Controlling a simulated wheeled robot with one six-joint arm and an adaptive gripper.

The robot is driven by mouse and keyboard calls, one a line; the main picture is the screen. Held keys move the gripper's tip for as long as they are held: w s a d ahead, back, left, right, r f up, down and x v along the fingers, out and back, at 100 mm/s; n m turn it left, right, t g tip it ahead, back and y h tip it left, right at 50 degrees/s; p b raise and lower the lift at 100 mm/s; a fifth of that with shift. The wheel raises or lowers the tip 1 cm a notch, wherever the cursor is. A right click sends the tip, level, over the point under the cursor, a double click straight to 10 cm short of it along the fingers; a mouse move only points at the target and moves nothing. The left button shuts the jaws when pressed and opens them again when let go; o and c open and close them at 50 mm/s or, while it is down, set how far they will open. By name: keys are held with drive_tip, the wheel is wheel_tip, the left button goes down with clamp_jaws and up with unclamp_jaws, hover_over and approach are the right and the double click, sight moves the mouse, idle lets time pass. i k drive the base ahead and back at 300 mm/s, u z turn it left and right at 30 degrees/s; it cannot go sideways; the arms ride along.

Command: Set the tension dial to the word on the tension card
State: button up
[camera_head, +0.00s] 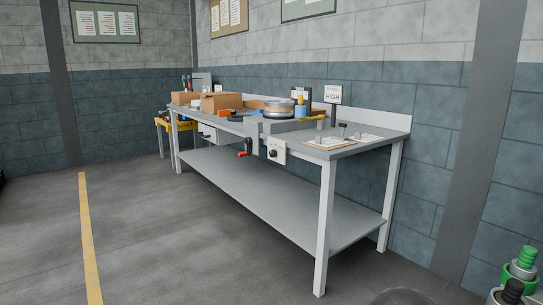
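The tension card (332,94) is a small white sign standing at the back of the workbench, right of its middle. It reads HIGH in large letters, with a smaller line above that is too small to read. What looks like the tension dial (273,153) is a dark round knob on a white panel (281,148) on the bench's front edge. Its marks and pointer setting are too small to read. My gripper is not in view.
The grey workbench (372,150) carries cardboard boxes (220,101), a round metal item (278,110) and a clipboard (330,143). A red-handled crank (243,154) hangs left of the panel. The floor (175,245) before the bench is clear. Green-and-grey parts show at bottom right.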

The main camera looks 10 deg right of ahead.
sight(274, 153)
drive_tip(key=u, duration=0.5)
drive_tip(key=i, duration=0.5)
drive_tip(key=u, duration=0.7)
drive_tip(key=i, duration=1.65)
drive_tip(key=z, duration=0.95)
